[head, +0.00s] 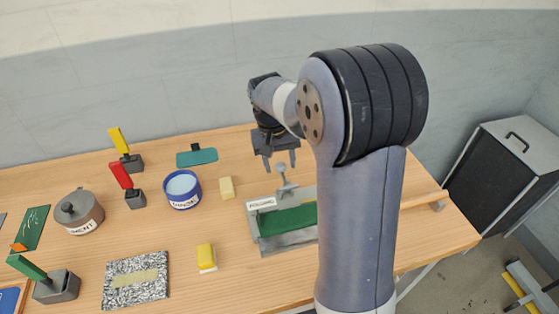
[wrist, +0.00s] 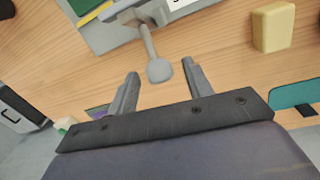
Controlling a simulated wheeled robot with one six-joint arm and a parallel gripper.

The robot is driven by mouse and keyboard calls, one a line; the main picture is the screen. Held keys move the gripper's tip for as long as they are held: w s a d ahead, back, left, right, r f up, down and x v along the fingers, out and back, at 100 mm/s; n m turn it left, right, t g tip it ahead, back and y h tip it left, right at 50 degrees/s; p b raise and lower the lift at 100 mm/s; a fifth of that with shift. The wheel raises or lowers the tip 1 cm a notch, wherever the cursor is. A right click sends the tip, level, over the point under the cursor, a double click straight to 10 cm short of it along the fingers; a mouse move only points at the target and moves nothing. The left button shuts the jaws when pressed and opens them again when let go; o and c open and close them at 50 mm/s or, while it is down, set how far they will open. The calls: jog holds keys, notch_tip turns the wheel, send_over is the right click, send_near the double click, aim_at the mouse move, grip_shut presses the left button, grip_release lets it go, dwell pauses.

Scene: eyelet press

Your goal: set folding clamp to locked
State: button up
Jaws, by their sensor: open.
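The folding clamp (head: 288,238) is a grey metal frame with a green bed on the table, with a white label reading "FOLDING" at its back left corner. Its grey lever with a rounded knob (head: 281,168) stands up at the back edge. In the wrist view the lever knob (wrist: 159,71) lies just beyond and between the fingertips. My gripper (head: 281,167) is open and empty, its fingers pointing down close to the knob. It also shows in the wrist view (wrist: 161,75). I cannot tell whether a finger touches the knob. My arm hides the clamp's right part.
A cream block (head: 227,187) and a blue-rimmed pot (head: 183,190) stand left of the clamp. A yellow block (head: 206,257) lies at front left. Red (head: 121,175), yellow (head: 118,140) and green (head: 27,268) levers stand farther left. A dark cabinet (head: 505,170) stands right of the table.

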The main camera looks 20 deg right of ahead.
jog(key=shift+f, duration=0.1)
jog(key=shift+c, duration=0.5)
grip_shut()
